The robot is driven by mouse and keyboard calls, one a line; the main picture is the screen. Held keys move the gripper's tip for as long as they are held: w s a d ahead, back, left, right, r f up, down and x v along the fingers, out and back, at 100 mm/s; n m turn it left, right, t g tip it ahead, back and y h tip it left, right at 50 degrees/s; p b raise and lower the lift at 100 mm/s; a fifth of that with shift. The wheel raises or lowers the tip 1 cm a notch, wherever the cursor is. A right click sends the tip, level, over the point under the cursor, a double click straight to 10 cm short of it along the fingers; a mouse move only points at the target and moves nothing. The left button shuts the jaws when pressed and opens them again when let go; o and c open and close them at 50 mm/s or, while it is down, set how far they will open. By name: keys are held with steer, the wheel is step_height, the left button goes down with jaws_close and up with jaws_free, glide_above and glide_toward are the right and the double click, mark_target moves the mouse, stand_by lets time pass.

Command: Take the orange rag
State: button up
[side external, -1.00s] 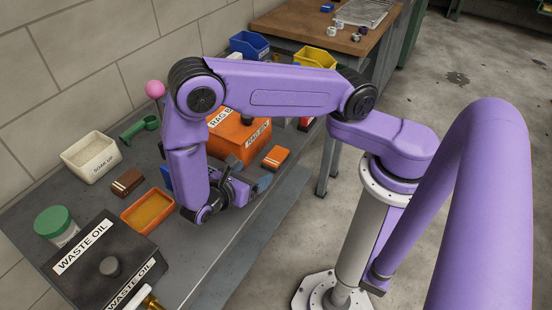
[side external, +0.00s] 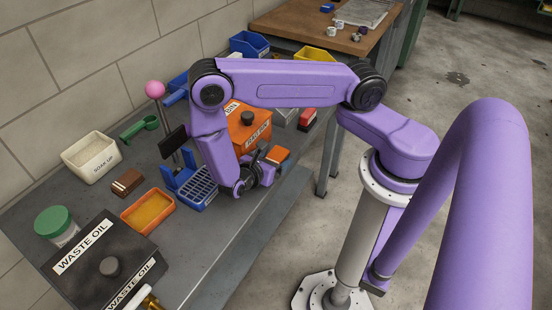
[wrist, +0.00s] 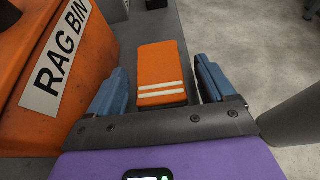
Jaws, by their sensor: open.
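The orange rag (wrist: 161,75) is a folded orange block with two white stripes. In the wrist view it lies on the grey bench between the two blue fingers of my gripper (wrist: 160,92). The fingers are open, one on each side of it, with a gap on both sides. In the side external view the rag (side external: 278,155) shows just beyond my gripper, beside the orange rag bin. The fingertips are mostly hidden there behind my wrist, and I cannot tell their height above the bench.
The orange rag bin (wrist: 35,75) stands close on the left in the wrist view. In the side external view a blue slotted tray (side external: 198,190), an orange sponge tray (side external: 148,212) and a black waste oil box (side external: 100,262) stand nearby. The bench's front strip is bare.

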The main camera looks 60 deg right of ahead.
steer(key=c, duration=1)
steer(key=shift+c, duration=0.2)
steer(key=shift+r, duration=0.85)
steer(key=s+r, duration=1.1)
steer(key=s, duration=0.3)
steer(key=shift+a, duration=0.4)
